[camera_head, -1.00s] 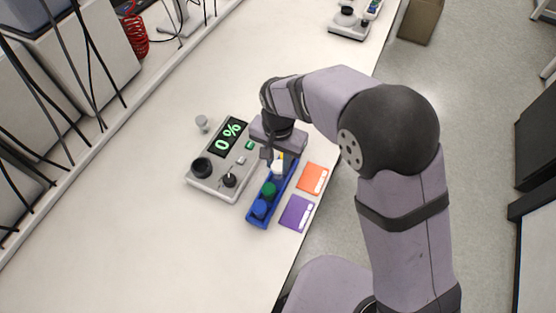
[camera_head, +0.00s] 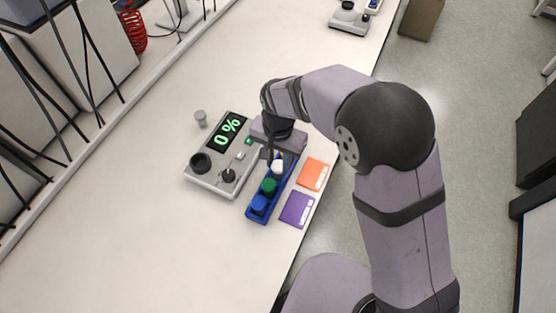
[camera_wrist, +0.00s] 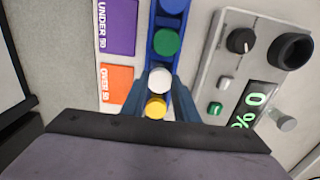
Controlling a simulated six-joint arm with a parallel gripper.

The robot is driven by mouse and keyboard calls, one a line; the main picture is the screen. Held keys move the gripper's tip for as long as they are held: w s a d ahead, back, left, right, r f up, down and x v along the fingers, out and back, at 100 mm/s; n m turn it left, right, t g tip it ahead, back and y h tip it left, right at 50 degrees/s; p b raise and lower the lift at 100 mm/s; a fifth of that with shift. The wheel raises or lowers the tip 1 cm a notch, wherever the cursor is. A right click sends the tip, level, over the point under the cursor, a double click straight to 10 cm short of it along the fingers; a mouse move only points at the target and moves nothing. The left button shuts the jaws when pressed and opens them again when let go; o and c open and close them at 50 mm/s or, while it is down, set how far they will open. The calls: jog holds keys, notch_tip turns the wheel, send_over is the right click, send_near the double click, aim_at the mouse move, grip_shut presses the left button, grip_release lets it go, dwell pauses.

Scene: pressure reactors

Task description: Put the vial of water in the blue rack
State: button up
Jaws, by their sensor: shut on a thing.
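The blue rack (camera_head: 249,213) lies along the front of the bench, and its end also shows in the wrist view (camera_wrist: 151,45). My gripper (camera_wrist: 158,88) is shut on a white-capped vial (camera_wrist: 159,79), over the rack's far part. The white cap also shows in the head view (camera_head: 277,167). A yellow cap (camera_wrist: 156,106) sits right beside it. A green cap (camera_head: 269,185) and a blue cap (camera_head: 259,203) stand in the near part of the rack. The vial's body is hidden, so I cannot tell whether it is fully seated. No label names the water.
A grey device (camera_head: 208,184) with a "0 %" display stands close left of the rack. A small grey-topped piece (camera_head: 201,118) stands behind it. An orange card (camera_head: 313,174) and a purple card (camera_head: 297,209) lie right of the rack, near the bench edge. The bench's near left is clear.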

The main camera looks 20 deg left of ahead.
jog(key=shift+f, duration=0.3)
dwell(0.5)
jog(key=o, duration=1.7)
jog(key=shift+r, duration=0.2)
jog(key=shift+r+p, duration=2.85)
jog(key=shift+r, duration=0.5)
